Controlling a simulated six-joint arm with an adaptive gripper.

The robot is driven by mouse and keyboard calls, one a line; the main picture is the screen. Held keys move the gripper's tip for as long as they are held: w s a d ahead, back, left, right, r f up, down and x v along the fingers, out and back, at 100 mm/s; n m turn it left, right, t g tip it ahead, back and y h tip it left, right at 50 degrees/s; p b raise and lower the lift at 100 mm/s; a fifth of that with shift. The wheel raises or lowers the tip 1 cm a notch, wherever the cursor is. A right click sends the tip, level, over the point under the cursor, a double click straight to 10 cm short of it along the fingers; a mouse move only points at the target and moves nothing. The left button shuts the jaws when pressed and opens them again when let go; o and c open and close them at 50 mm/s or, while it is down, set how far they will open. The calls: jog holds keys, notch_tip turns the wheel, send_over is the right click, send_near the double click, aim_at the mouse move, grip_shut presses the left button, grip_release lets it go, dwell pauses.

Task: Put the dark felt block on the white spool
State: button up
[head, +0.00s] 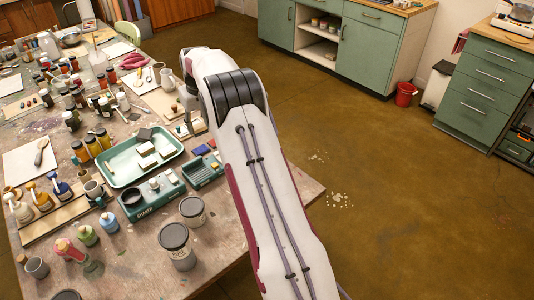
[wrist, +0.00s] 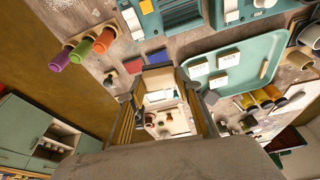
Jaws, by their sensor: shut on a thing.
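A dark square block (head: 145,134), perhaps the felt block, shows at the far edge of the green tray (head: 112,182). Several pale blocks lie in the tray beside it; they also show in the wrist view. I cannot single out the white spool for certain.
A blue block (wrist: 157,57) and a red block (wrist: 133,65) lie close by. Grey-lidded jars (head: 177,245) stand at the near table edge. Bottles and jars crowd the table's left; little room is free.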

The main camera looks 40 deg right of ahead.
jog(key=s+d+r+m+h, duration=0.1)
jog(key=s+d+r+m, duration=0.2)
jog(key=s+d, duration=1.2)
jog(key=s, duration=0.2)
jog(key=shift+s+r, duration=0.2)
jog(key=shift+s, duration=0.1)
jog(key=shift+f, duration=0.1)
jog(key=shift+f, duration=3.05)
jog(key=shift+f, duration=0.1)
jog(key=shift+f, duration=1.75)
jog(key=shift+f, duration=0.1)
